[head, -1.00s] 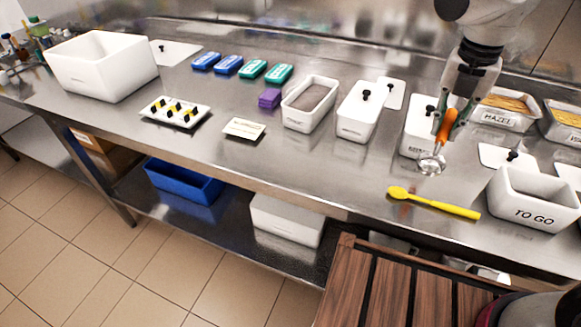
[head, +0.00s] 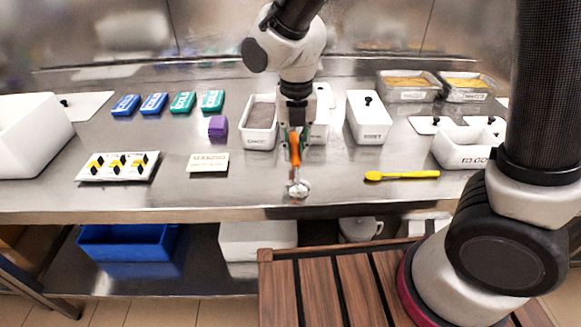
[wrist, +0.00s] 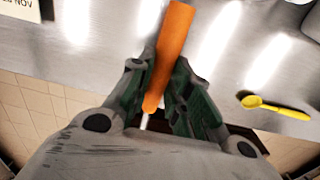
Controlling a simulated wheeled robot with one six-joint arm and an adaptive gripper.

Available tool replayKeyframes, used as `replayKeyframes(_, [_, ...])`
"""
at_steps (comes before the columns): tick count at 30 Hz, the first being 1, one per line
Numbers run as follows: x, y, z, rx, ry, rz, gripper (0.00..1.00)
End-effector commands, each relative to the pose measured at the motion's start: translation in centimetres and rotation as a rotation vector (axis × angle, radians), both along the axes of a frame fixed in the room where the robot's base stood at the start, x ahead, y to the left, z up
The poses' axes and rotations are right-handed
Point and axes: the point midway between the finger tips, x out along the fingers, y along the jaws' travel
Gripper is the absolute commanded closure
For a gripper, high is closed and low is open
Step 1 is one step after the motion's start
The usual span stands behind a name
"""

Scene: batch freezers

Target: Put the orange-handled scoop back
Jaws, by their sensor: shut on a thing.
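The orange-handled scoop (head: 295,152) is held by my gripper (head: 296,143) above the steel counter in the head view. Its metal bowl (head: 298,188) hangs down toward the counter's front part. In the wrist view the orange handle (wrist: 170,55) stands between the two green-padded fingers of my gripper (wrist: 160,85), which are shut on it. The bowl does not show in the wrist view. A white lidded tub behind my gripper is partly hidden.
An open tub of grey-brown contents (head: 260,123) stands left of my gripper, a lidded white tub (head: 368,118) right. A yellow spoon (head: 402,175) lies on the counter, with the TO GO bin (head: 463,150) beyond. A small sign (head: 208,163) stands at left. Bare counter lies between sign and spoon.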

Motion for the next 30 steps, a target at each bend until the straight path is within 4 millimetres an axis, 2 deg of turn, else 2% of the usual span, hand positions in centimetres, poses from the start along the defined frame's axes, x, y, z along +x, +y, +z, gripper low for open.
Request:
replayKeyframes(11, [0.0,-0.1,-4.8,-0.002,0.002,0.000,1.00])
replayKeyframes(23, [0.0,0.0,-5.3,-0.001,0.000,0.000,1.00])
replayKeyframes(24, [0.0,0.0,-5.3,0.000,0.000,0.000,0.75])
replayKeyframes(27, [0.0,0.0,-5.3,0.000,0.000,0.000,0.59])
replayKeyframes(30, [0.0,0.0,-5.3,0.000,0.000,0.000,0.59])
